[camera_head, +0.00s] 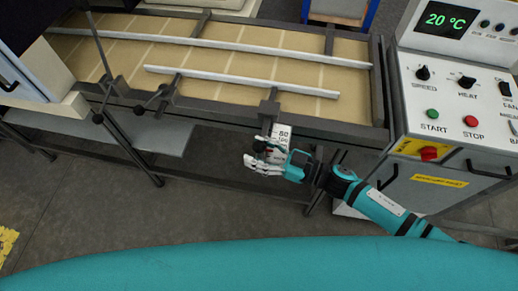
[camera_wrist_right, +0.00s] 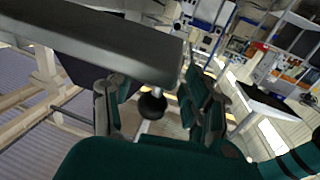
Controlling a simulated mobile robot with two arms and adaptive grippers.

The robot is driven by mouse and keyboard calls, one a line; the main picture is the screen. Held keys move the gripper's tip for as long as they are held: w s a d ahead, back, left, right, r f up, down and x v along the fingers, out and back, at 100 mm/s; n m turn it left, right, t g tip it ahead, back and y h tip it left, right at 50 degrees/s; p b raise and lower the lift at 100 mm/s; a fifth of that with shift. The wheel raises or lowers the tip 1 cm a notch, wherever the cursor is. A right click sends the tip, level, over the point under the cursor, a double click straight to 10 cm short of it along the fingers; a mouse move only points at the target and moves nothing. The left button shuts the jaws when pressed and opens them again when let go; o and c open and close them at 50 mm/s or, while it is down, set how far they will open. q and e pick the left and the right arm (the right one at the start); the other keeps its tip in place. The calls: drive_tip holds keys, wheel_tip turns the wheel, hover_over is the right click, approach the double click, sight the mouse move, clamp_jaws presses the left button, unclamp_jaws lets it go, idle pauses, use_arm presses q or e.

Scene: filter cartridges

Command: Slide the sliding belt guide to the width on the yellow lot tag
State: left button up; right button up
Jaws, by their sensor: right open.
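The near belt guide (camera_head: 241,80), a short pale rail, lies along the tan belt (camera_head: 110,57). A longer pale rail (camera_head: 230,44) runs behind it. Dark brackets hold both rails. A white scale plate (camera_head: 282,134) hangs at the near edge below the guide's right bracket (camera_head: 268,108). My right gripper (camera_head: 256,160) is just below this plate. In the right wrist view a round black knob (camera_wrist_right: 152,105) sits between my open fingers (camera_wrist_right: 155,108); I cannot tell whether they touch it. I cannot identify the yellow lot tag. My left gripper is not in view.
A control panel (camera_head: 455,90) with knobs, green and red buttons and a "20 °C" display stands at the right. Its cabinet has a red switch (camera_head: 429,153) and a yellow label (camera_head: 440,181). Dark frame legs (camera_head: 135,150) stand at the left. The floor in front is clear.

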drive_tip(key=shift+c, duration=0.4)
clamp_jaws()
drive_tip(key=shift+w+a, duration=0.1)
drive_tip(key=shift+w, duration=0.15)
idle(0.5)
